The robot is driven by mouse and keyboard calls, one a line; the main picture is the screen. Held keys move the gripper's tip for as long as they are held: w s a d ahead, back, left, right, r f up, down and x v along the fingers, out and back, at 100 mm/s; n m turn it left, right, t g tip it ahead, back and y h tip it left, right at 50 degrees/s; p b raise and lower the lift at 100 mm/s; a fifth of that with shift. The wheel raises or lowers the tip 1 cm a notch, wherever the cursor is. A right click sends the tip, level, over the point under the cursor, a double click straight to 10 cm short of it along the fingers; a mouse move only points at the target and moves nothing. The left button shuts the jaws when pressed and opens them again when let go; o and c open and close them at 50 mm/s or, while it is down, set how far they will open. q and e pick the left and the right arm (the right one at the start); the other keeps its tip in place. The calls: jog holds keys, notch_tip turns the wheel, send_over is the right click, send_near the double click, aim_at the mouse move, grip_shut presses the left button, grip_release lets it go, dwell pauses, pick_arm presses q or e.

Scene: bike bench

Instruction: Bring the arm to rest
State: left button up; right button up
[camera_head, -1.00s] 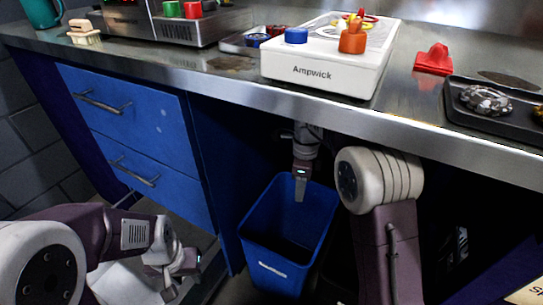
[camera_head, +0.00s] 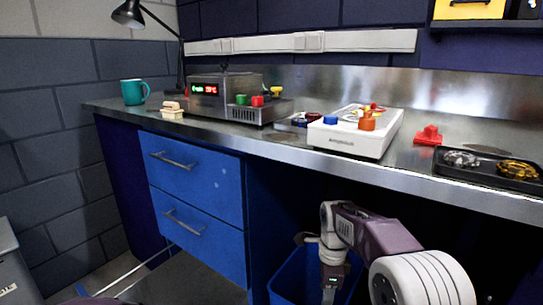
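My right arm comes in from the lower right and bends down. Its gripper (camera_head: 331,291) hangs low over the blue bin (camera_head: 287,277) under the bench. The fingertips are small and dark near the bottom edge, so I cannot tell whether they are open or shut. I see nothing clearly held there. My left gripper is out of view; only a sliver of purple shows at the bottom left edge.
The steel bench (camera_head: 415,160) spans the view above my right arm. It carries a white Ampwick box (camera_head: 345,140), a metal machine (camera_head: 225,98), a teal mug (camera_head: 134,91), a red block (camera_head: 428,135) and a black tray (camera_head: 480,180). Blue drawers (camera_head: 195,180) are shut.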

jog(key=s+d+f+n+t, duration=0.15)
jog(key=s+f+n, duration=0.25)
jog(key=s+n, duration=0.5)
jog(key=s+d+f+n, duration=0.2)
jog(key=s+f+n, duration=0.2)
jog(key=s+n, duration=0.45)
jog(key=shift+n, duration=0.95)
jog(key=r+p, duration=4.9)
jog(key=shift+s+r+p, duration=0.2)
jog(key=shift+p, duration=0.15)
jog(key=shift+f, duration=0.1)
